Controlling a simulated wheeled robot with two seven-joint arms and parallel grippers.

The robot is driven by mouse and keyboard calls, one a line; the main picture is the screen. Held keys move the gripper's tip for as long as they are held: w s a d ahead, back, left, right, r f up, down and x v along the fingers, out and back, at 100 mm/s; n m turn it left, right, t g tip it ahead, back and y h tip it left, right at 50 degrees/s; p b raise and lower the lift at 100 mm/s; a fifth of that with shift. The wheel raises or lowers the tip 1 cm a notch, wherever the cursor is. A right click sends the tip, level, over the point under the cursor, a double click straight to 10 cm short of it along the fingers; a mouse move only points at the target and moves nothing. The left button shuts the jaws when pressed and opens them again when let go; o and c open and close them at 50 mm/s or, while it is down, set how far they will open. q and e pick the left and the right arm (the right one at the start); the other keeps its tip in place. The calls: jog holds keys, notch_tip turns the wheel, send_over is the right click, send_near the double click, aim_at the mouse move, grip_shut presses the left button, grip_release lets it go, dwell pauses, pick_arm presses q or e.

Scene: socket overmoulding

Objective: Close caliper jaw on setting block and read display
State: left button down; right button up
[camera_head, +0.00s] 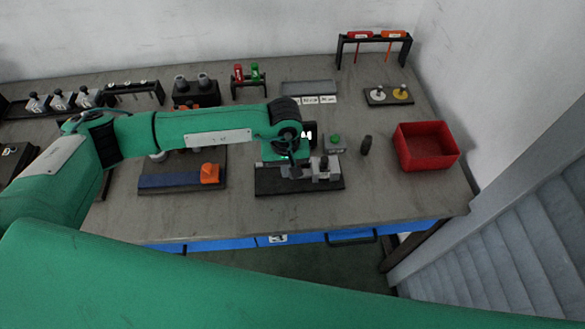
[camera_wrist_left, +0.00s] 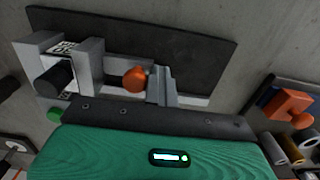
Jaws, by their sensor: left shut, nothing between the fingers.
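The caliper fixture stands on a dark base plate (camera_head: 272,187) near the front middle of the bench. Its grey block-like jaw parts (camera_head: 322,172) sit on the right half of that plate. In the left wrist view the fixture shows a grey block frame (camera_wrist_left: 88,62) with a dark cylinder (camera_wrist_left: 54,80), and an orange knob (camera_wrist_left: 134,79) beside it. My left gripper (camera_head: 291,172) is over the fixture; its shut grey fingers show in the left wrist view (camera_wrist_left: 163,88), close to the orange knob. I cannot tell whether they touch it. No readable display value shows. My right gripper is not in view.
A red bin (camera_head: 425,148) stands at the right. A dark upright piece (camera_head: 366,146) and a green button (camera_head: 335,139) are right of my wrist. A blue strip with an orange block (camera_head: 209,173) lies to the left. Racks line the back. The front right bench is clear.

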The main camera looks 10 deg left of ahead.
pick_arm(q)
jog(key=shift+a, duration=0.15)
dwell(0.6)
jog(key=shift+s+a+b, duration=0.1)
jog(key=shift+a+b, duration=0.2)
jog(key=shift+b, duration=0.05)
notch_tip(320, 180, up, 8)
jog(key=p, duration=0.2)
dwell(0.6)
dwell(0.4)
